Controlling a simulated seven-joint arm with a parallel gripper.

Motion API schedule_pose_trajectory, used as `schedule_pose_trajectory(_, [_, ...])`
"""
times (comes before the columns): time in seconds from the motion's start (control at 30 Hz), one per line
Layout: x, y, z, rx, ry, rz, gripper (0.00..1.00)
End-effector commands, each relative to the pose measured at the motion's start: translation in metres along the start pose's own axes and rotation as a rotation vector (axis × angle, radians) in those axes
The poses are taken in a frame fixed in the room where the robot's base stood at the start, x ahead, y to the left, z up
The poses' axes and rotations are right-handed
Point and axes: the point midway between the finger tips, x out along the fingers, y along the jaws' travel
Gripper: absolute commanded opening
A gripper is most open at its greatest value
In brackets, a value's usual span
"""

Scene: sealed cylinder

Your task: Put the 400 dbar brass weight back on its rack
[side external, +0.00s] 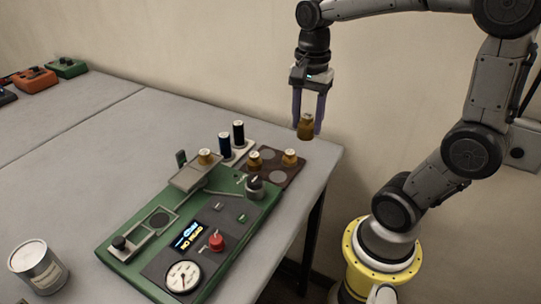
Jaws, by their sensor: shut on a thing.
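My gripper (306,127) is shut on a brass weight (305,129) and holds it upright in the air, near the table's far right corner. The weight's label is too small to read. The brown rack (282,177) lies on the table below and to the left of the gripper. Two brass weights stand on the rack, one at its left (254,161) and one at its right (289,158). Grey round spots on the rack are bare. Another brass-coloured piece (205,157) sits on top of the green device.
The green device (130,253) with gauge, red knob and display fills the table's front right. Two dark cylinders (238,134) stand in a white holder beside the rack. A metal can (39,267) stands at the front left. The table's middle left is clear.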

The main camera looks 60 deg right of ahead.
Motion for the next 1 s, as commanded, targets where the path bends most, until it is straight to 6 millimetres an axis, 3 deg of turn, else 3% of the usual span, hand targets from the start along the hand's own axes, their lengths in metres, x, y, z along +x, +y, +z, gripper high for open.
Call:
schedule_pose_trajectory(0.37, [0.036, -0.076, -0.024, 0.0, -0.001, 0.004, 0.0])
schedule_pose_trajectory(0.5, [0.06, -0.096, -0.03, 0.0, -0.001, 0.005, 0.0])
schedule_pose_trajectory(0.7, [0.082, -0.115, -0.036, 0.0, 0.0, 0.001, 0.0])
schedule_pose_trajectory(0.87, [0.091, -0.121, -0.038, 0.0, 0.0, 0.001, 0.0])
schedule_pose_trajectory(1.0, [0.109, -0.125, -0.04, 0.0, -0.001, 0.004, 0.0])
